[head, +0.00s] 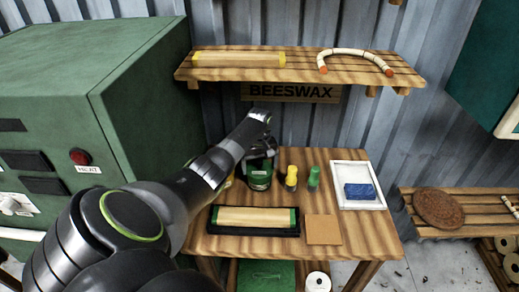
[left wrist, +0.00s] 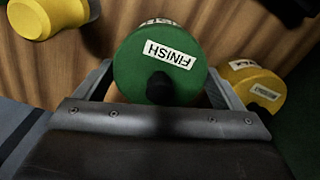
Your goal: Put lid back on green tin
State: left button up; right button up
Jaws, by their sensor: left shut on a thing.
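The green tin (head: 260,178) stands upright on the wooden workbench, under my left gripper (head: 261,150). In the left wrist view, a round green lid (left wrist: 185,82) with a FINISH label and a black knob sits between the fingers of my left gripper (left wrist: 158,92), which is shut on it. Part of a second label shows past the lid's far edge. Whether the lid rests on the tin or is just above it, I cannot tell. My right gripper is not in view.
A yellow tin (left wrist: 250,88) stands close beside the green one. Yellow-topped (head: 291,178) and green-topped (head: 314,178) items stand to the right. A white tray (head: 343,170) holds a blue block (head: 360,191). A dark tray (head: 241,231) and tan square (head: 323,230) lie in front.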

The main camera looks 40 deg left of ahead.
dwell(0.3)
pick_arm(q)
jog(key=o, duration=0.7)
jog(key=shift+r, duration=0.1)
jog(key=shift+r+p, duration=3.45)
jog(key=shift+p, duration=0.55)
grip_shut()
jog(key=shift+f, duration=0.2)
